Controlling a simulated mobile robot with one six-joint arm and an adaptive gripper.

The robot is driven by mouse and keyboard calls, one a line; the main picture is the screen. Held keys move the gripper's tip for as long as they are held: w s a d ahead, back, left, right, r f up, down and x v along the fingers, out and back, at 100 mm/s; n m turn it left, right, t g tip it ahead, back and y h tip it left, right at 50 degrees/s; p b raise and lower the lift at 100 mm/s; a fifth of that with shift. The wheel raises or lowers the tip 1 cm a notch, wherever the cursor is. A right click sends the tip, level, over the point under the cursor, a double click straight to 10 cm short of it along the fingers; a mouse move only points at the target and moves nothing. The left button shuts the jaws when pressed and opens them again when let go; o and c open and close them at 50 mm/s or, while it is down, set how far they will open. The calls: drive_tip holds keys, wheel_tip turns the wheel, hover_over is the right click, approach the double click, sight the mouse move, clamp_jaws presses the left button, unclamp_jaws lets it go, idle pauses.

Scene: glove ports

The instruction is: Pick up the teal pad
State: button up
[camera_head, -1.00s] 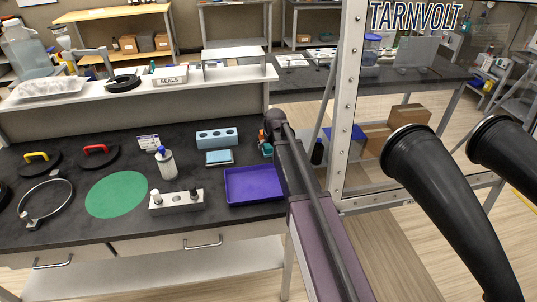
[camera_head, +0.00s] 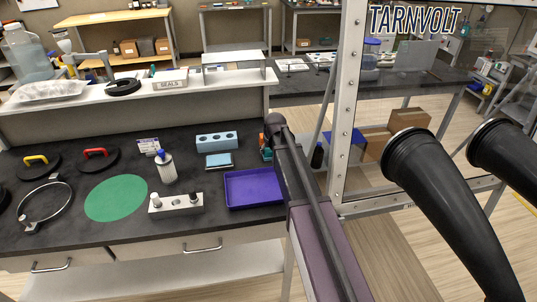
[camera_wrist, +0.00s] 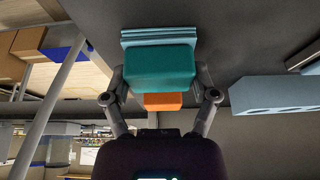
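The teal pad (camera_wrist: 160,68) fills the middle of the wrist view, between the two fingers of my gripper (camera_wrist: 161,82). The fingers lie close along its left and right sides. I cannot tell whether they press on it or leave a thin gap. An orange piece (camera_wrist: 163,102) shows directly below the pad in this view, and a pale blue layered piece (camera_wrist: 158,36) shows above it. In the head view the teal pad (camera_head: 266,153) is a small patch beside the purple tray, mostly hidden by my arm. My fingers are hidden there.
The purple tray (camera_head: 253,202) lies on the dark bench left of my arm. A light blue block with holes (camera_head: 217,140) stands behind; it also shows at right in the wrist view (camera_wrist: 275,92). A metal-framed panel (camera_head: 348,110) and black gloves (camera_head: 445,200) are to the right.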

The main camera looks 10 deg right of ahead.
drive_tip(key=shift+c, duration=0.5)
wheel_tip(320, 180, up, 3)
drive_tip(key=p, duration=0.3)
drive_tip(key=shift+r, duration=0.2)
drive_tip(key=s+d, duration=0.1)
drive_tip(key=s, duration=0.4)
drive_tip(key=s+d+r+p, duration=0.1)
drive_tip(key=s+d, duration=0.1)
drive_tip(key=s, duration=0.3)
drive_tip(key=s+d+p, duration=0.1)
drive_tip(key=s+d, duration=0.1)
drive_tip(key=s, duration=0.3)
drive_tip(key=shift+r, duration=0.25)
drive_tip(key=o, duration=0.5)
drive_tip(key=shift+c, duration=0.2)
drive_tip(key=c, duration=0.3)
